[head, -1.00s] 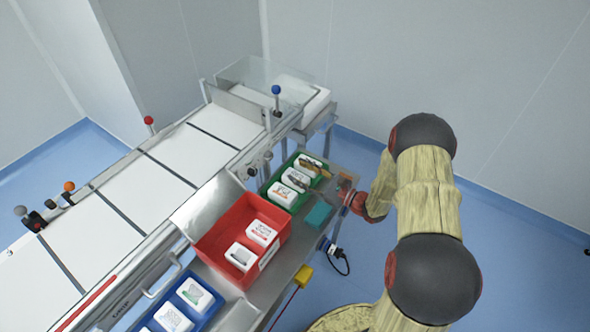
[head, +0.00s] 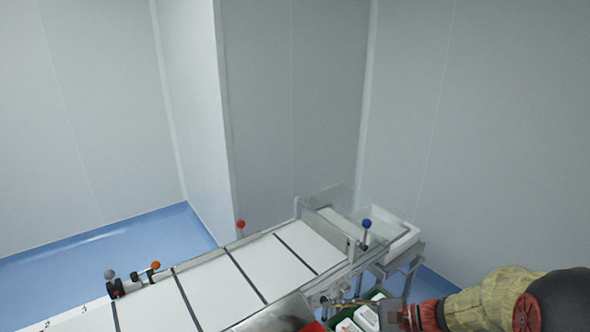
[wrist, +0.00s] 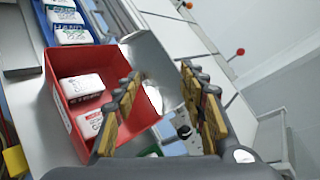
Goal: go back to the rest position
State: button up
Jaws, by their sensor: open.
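My gripper (wrist: 160,88) is open and empty in the wrist view, its two yellow-padded fingers apart. In the head view my gripper (head: 400,314) is at the bottom right, beside the green bin (head: 374,296), and is partly cut off by the frame. In the wrist view the red bin (wrist: 59,110) with two white packs (wrist: 80,88) lies left of and beyond the fingers. Nothing is between the fingers.
The conveyor (head: 210,289) with white panels runs across the lower head view. A blue-knobbed lever (head: 366,225) and a clear guard (head: 335,205) stand at its far end. A blue bin (wrist: 66,20) sits beyond the red one. Grey walls stand behind.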

jog(key=s+a+r+n+g+h, duration=0.2)
jog(key=s+r+n+g+h, duration=0.15)
jog(key=s, duration=0.45)
jog(key=s+d+r+n+t+h, duration=0.5)
jog(key=s+d+r+n+h, duration=0.4)
jog(key=s, duration=0.4)
jog(key=shift+d+r+n+h+p, duration=0.25)
jog(key=shift+d+n+h+p, duration=0.1)
jog(key=shift+d+n, duration=0.35)
jog(key=shift+c, duration=0.2)
